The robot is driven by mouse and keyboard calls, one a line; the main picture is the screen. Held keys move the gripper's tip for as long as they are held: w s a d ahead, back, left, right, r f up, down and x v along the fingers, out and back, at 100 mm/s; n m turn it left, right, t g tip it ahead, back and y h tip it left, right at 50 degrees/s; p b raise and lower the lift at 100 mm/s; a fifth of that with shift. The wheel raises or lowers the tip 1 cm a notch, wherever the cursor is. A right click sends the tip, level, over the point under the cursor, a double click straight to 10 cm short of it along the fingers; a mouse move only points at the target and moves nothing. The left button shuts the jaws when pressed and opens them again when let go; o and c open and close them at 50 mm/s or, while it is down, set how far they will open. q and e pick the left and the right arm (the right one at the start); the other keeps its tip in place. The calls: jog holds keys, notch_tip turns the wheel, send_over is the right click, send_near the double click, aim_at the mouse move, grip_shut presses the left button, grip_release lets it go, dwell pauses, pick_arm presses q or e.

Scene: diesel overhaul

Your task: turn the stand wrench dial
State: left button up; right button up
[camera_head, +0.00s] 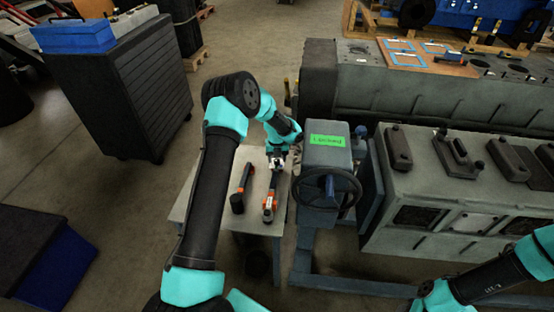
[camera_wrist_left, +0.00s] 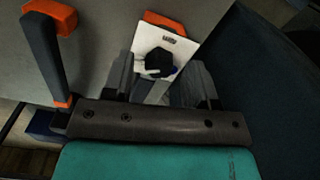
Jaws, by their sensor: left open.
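The wrench dial is a black knob (camera_wrist_left: 159,63) on a white square plate (camera_wrist_left: 178,42) with small dark print. It belongs to a wrench with orange parts (camera_head: 269,204) lying on the small grey table (camera_head: 250,157). My left gripper (camera_head: 276,160) is over the far end of this wrench. In the left wrist view its open fingers (camera_wrist_left: 161,78) stand on both sides of the dial, with a gap visible around the knob; contact cannot be told. A second dark and orange wrench (camera_head: 242,189) lies to the left. My right gripper is out of view; only its arm shows at lower right.
A stand with a dark handwheel (camera_head: 329,191) and a green "Locked" label (camera_head: 327,140) is close to the right of the table. A grey engine block (camera_head: 463,190) lies further right. A drawer cabinet (camera_head: 125,80) stands at upper left.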

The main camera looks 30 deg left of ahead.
aim_at(277, 160)
pick_arm(q)
notch_tip(277, 160, up, 17)
jog(key=shift+f, duration=0.15)
dwell(0.7)
